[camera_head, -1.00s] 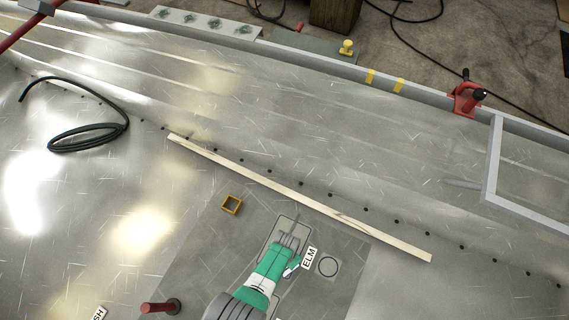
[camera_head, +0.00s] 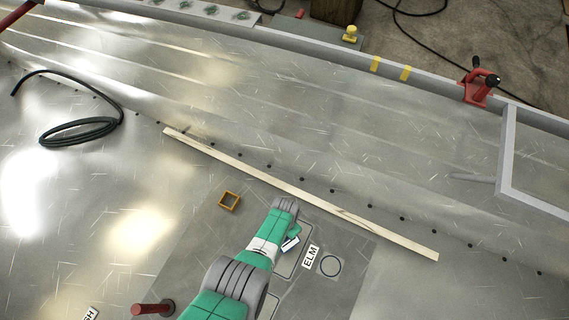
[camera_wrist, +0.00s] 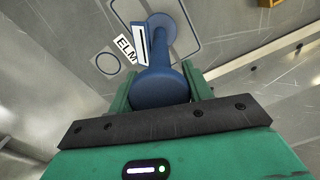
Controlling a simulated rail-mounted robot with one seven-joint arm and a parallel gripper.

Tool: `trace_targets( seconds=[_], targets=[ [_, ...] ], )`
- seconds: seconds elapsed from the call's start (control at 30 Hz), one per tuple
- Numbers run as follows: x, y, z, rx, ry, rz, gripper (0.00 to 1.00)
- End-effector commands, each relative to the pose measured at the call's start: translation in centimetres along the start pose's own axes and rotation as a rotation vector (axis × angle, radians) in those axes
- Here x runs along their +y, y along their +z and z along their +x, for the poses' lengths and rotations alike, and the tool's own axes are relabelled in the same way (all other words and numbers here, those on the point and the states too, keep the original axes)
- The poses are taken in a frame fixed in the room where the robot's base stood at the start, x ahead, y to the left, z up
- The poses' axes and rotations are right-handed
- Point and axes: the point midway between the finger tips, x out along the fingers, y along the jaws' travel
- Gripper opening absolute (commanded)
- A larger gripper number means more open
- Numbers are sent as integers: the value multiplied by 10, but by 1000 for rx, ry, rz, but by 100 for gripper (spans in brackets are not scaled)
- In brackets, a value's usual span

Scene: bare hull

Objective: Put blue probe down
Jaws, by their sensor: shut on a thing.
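The blue probe (camera_wrist: 172,85) is between the two fingers of my gripper (camera_wrist: 160,90) in the wrist view. Its near end is a thick rounded knob, and a narrower stem leads to a round disc at the far end. A white tag with a black bar lies against its side. I cannot tell whether the disc touches the plate. The ELM label (camera_head: 310,257) and a drawn circle (camera_head: 330,266) lie beside a rounded outline on the panel.
A small orange square frame (camera_head: 229,201) lies left of my gripper. A long pale strip (camera_head: 300,194) runs behind it. A coiled black cable (camera_head: 80,131) lies at left, and a red clamp (camera_head: 480,85) is on the far rail.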

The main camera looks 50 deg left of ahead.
Motion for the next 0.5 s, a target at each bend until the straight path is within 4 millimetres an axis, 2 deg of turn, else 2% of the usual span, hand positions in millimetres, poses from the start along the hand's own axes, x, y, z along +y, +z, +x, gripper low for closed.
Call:
trace_targets(
  seconds=[0.03,0.2,0.43,0.47,0.5],
  targets=[
    [0,0,9,1,0,0,0],
    [0,-1,26,2,-1,-1,0],
    [0,0,24,2,-1,-1,0],
    [0,1,25,1,0,-1,52],
    [0,1,25,1,0,-1,60]
  ],
)
